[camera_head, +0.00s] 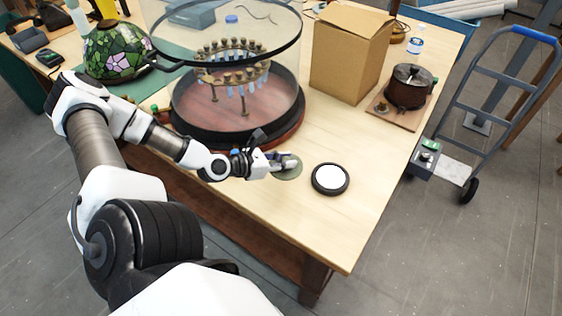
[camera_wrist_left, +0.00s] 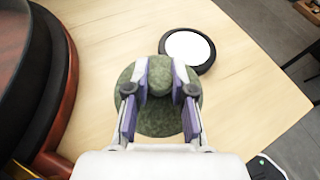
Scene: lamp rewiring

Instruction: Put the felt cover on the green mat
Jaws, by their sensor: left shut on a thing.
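The felt cover (camera_head: 291,172) is a round grey-green disc with a raised knob. It is at the front of the wooden table. My left gripper (camera_head: 280,160) is shut on its knob, which shows between the two fingers in the left wrist view (camera_wrist_left: 160,120). Whether the disc touches the table I cannot tell. The green mat (camera_head: 146,88) lies at the far left of the table, partly hidden by the stained-glass lampshade (camera_head: 115,50) and my left arm. My right gripper is not in view.
A black-rimmed white disc (camera_head: 330,179) lies just right of the cover. A large glass-walled round case (camera_head: 238,125) stands between the cover and the mat. A cardboard box (camera_head: 345,60) and a brown pot (camera_head: 408,90) stand farther right. The front right tabletop is clear.

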